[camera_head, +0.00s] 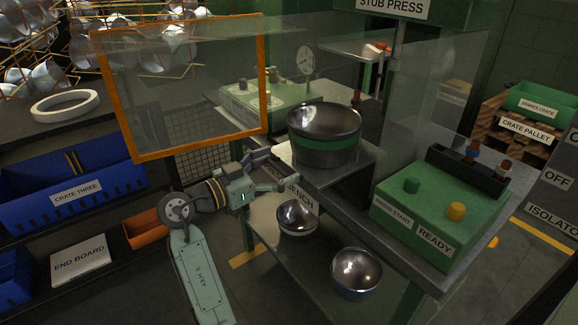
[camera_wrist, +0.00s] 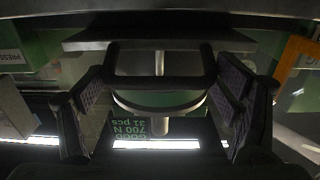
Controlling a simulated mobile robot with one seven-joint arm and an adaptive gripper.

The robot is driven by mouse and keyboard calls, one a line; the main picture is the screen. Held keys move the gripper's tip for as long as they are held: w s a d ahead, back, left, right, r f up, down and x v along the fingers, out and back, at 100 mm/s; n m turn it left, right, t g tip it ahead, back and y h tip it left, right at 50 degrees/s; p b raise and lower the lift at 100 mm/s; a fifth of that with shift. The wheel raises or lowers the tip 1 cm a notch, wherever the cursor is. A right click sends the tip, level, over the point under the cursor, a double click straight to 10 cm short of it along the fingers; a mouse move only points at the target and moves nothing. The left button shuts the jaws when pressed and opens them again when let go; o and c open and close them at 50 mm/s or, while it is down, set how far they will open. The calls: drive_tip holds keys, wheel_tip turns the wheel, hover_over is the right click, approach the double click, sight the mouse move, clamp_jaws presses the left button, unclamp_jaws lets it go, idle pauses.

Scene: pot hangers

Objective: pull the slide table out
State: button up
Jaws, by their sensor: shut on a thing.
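The slide table (camera_head: 352,173) is a grey slab at the front of the press bench, with a large dark metal pot (camera_head: 325,122) with a green band standing on it. My gripper (camera_head: 272,172) is at the slab's left front side, reaching in from the left. In the wrist view a dark looped handle (camera_wrist: 160,52) spans the space between my fingers (camera_wrist: 165,103), under a grey slab edge. My gripper is shut on this handle. The contact itself is hard to see in the head view.
An orange-framed clear guard (camera_head: 185,85) stands just above and left of my gripper. Two metal bowls (camera_head: 297,219) (camera_head: 356,270) sit on the lower shelf. The green control box (camera_head: 440,215) stands right of the slide table. Blue crates (camera_head: 70,185) are at left.

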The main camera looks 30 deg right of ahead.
drive_tip(key=shift+w+a, duration=0.1)
drive_tip(key=shift+a, duration=0.6)
drive_tip(key=shift+r, duration=0.1)
drive_tip(key=o, duration=1.4)
drive_tip(key=s+a, duration=0.1)
drive_tip(key=a, duration=1.1)
